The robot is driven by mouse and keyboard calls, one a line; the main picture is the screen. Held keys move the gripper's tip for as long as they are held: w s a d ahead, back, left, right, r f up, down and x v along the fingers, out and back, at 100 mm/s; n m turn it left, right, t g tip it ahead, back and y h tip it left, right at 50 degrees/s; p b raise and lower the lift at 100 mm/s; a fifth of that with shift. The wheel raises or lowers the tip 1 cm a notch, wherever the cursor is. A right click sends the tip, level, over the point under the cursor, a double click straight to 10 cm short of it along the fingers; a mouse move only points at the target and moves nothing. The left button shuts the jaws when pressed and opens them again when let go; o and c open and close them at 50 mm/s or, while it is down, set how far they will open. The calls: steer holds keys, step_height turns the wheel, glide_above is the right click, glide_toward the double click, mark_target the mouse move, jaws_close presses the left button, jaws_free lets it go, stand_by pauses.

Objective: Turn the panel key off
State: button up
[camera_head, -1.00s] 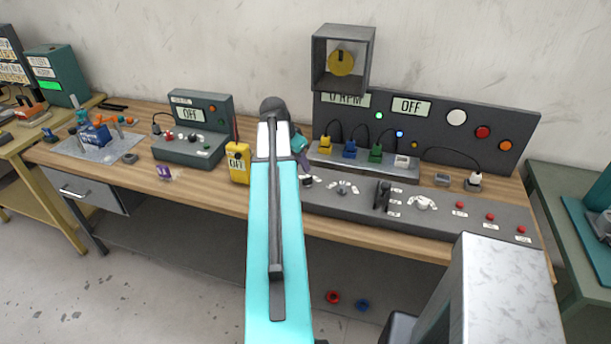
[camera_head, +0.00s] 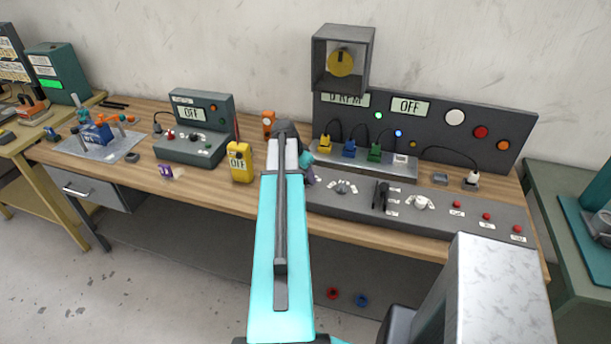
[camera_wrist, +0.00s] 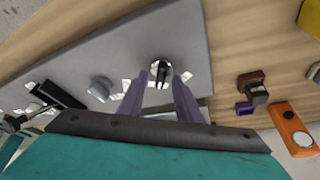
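The panel key (camera_wrist: 159,70) is a dark upright handle on a pale round base with white labels, on the grey control panel (camera_wrist: 192,40). In the wrist view it stands between and just beyond my gripper's two purple fingers (camera_wrist: 161,77). The fingers are apart, and I see no clear contact with the key. In the head view my gripper (camera_head: 308,173) is over the left end of the control panel (camera_head: 345,208), and my arm and gripper hide the key there.
Beside the key are a round knob (camera_wrist: 100,88) and a black lever (camera_wrist: 57,95). An orange meter (camera_wrist: 292,130) lies off the panel's edge. A yellow meter (camera_head: 241,163) stands left of my arm. A dark upright panel (camera_head: 480,120) with an OFF display rises behind.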

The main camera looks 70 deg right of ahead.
steer(key=shift+f, duration=0.1)
jaws_close()
steer(key=shift+a, duration=0.4)
steer(key=shift+d, duration=0.3)
